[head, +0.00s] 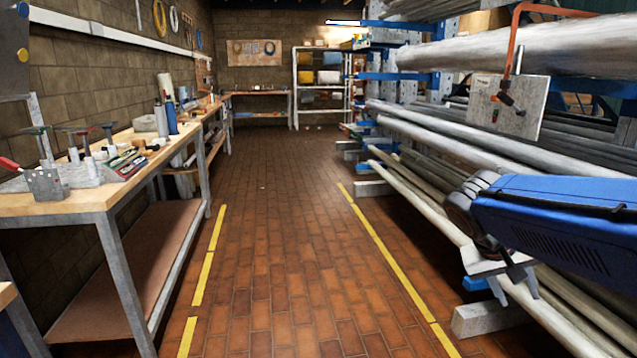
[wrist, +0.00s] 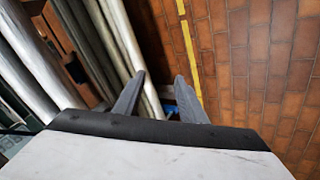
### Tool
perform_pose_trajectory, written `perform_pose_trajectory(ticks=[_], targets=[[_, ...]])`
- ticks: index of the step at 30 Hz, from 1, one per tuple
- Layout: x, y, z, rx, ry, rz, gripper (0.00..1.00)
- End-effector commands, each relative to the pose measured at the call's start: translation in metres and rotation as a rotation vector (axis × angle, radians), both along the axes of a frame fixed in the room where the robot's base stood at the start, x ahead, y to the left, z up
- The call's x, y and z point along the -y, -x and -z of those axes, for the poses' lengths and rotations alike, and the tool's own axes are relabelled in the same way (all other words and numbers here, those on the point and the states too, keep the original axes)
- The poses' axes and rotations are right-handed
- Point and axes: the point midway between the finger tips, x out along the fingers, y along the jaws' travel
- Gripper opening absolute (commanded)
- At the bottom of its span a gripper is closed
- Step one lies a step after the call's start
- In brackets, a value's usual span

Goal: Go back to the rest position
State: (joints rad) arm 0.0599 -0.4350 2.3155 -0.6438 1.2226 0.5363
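My arm, with a blue cover, reaches in from the right edge of the head view, in front of the pipe rack. My gripper (head: 514,282) hangs at its end, low over the pale pipes. In the wrist view my gripper (wrist: 160,82) shows two grey fingers standing apart. Nothing is held between them; dark brick floor and a bit of blue show in the gap.
Long pipes (head: 440,195) on a rack line the right side. A pale plate with an orange bar (head: 513,45) hangs there. A workbench (head: 75,200) with tools stands left. The brick aisle (head: 285,230) between yellow lines is clear. Shelves (head: 322,85) stand far back.

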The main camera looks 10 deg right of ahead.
Motion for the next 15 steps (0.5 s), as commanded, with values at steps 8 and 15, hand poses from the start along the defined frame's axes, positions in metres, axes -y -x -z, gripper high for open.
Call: perform_pose_trajectory(ticks=[8,15], targets=[[-0.084,0.043,0.041,0.077,-0.282,-0.245,0.38],[-0.140,0.066,0.060,0.173,-0.445,-0.423,0.38]])
